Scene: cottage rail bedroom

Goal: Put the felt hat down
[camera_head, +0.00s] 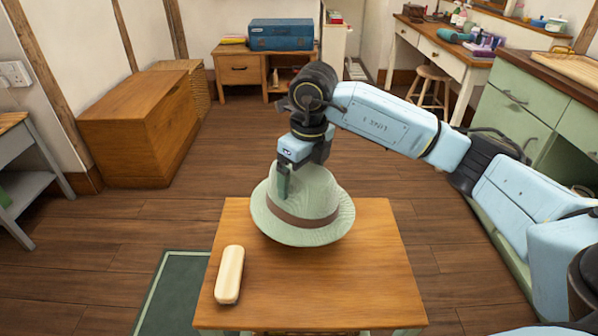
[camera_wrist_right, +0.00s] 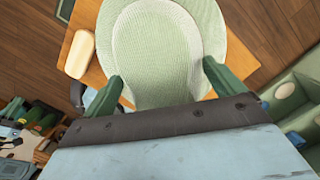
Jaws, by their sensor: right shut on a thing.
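The felt hat (camera_head: 304,207) is pale green with a brown band. It is over the back middle of a small wooden table (camera_head: 377,293), brim down and slightly tilted. I cannot tell whether the brim touches the table top. My right gripper (camera_head: 285,185) comes from above and is shut on the hat. In the right wrist view the hat (camera_wrist_right: 165,50) fills the space ahead of the two green fingers, and my right gripper (camera_wrist_right: 160,85) has one finger on each side of it. The left gripper is not in view.
A cream oblong case (camera_head: 229,275) lies on the table's left side. The table's front and right are clear. A dark green rug (camera_head: 170,295) lies at left. A wooden chest (camera_head: 140,125) and a green cabinet (camera_head: 515,110) stand farther off.

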